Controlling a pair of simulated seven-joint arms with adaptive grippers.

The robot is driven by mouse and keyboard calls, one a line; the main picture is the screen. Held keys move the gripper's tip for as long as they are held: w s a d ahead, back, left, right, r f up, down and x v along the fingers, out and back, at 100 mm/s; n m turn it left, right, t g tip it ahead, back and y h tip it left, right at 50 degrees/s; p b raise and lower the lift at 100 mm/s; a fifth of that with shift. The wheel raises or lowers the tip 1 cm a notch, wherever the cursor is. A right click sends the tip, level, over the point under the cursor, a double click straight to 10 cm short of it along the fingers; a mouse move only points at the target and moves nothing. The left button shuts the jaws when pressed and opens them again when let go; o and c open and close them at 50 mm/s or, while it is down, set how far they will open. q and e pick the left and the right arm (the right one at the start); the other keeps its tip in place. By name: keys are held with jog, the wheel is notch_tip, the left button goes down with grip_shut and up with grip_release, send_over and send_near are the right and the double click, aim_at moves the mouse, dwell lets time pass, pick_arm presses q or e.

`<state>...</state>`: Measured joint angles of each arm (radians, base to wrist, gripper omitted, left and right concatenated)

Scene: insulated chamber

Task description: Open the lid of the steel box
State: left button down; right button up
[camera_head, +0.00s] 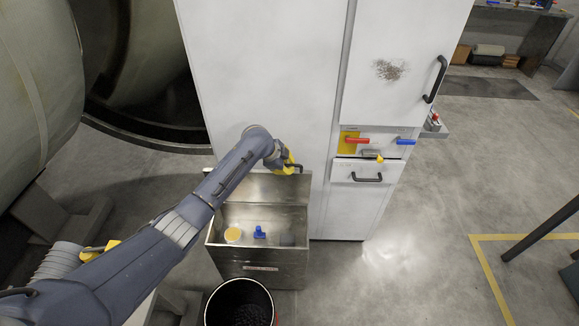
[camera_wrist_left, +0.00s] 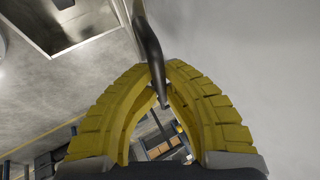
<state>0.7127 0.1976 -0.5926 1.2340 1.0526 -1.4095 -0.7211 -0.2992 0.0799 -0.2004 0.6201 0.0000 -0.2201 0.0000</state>
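The steel box (camera_head: 262,270) stands on the floor against the white cabinet, with its top open. Its lid (camera_head: 255,187) is raised at the back, close to upright in front of the cabinet. Inside the box I see a yellow round thing (camera_head: 233,235), a blue thing (camera_head: 260,232) and a dark grey thing (camera_head: 287,238). My left gripper (camera_head: 291,164) is at the top edge of the lid, at a dark handle. In the left wrist view its yellow fingers (camera_wrist_left: 163,75) close around the black handle (camera_wrist_left: 150,50). My right gripper is not in view.
The tall white cabinet (camera_head: 262,80) stands right behind the box. Its door handle (camera_head: 435,80), coloured levers (camera_head: 357,140) and drawer (camera_head: 366,171) are to the right. A dark bucket (camera_head: 240,305) stands before the box. The floor to the right (camera_head: 410,260) is clear.

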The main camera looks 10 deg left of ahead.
pick_arm(q)
jog(key=c, duration=1.5)
grip_release()
jog(key=shift+f, duration=0.15)
jog(key=shift+o, duration=0.2)
jog(key=v, duration=1.2)
